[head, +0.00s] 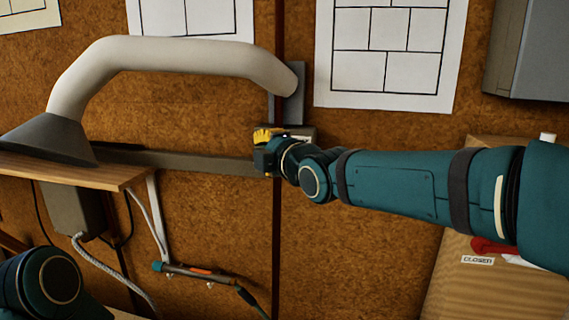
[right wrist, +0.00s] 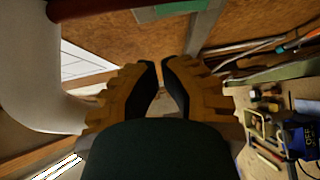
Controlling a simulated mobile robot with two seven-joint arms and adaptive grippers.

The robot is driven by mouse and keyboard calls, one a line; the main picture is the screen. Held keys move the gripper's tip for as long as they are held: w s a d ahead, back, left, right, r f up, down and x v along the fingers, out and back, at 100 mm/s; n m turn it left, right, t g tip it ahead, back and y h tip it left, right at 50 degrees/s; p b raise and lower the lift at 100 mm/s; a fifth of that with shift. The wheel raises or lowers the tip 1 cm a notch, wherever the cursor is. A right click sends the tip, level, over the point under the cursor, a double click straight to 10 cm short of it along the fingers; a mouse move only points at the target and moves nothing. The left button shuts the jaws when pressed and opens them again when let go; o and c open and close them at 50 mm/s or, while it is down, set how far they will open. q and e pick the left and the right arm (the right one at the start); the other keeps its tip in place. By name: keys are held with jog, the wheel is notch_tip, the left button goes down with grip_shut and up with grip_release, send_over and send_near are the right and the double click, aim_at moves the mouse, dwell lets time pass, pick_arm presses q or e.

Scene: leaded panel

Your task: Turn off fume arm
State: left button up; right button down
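The fume arm (head: 180,55) is a thick pale tube in the head view. It arches from a grey plate on the brown wall to a dark hood (head: 50,138) at the left. My right gripper (head: 262,138), with yellow fingers, is in front of the wall below the tube's right end. A grey box (head: 301,132) is close behind it and partly hidden; I cannot tell whether they touch. In the right wrist view the fingertips (right wrist: 160,62) are close together with a narrow, empty-looking gap. No switch is clearly visible. My left gripper is out of view.
A wooden shelf (head: 75,171) is under the hood, and a grey rail (head: 190,162) runs along the wall. A torch-like tool (head: 195,271) hangs below. Paper grids (head: 390,50) are on the wall. A cardboard-coloured surface with a "CLOSED" label (head: 478,260) is at the lower right.

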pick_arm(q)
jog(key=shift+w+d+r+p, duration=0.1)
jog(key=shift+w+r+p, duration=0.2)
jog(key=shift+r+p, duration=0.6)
pick_arm(e)
jog(key=v, duration=0.8)
jog(key=shift+d, duration=0.4)
jog(key=shift+w, duration=0.1)
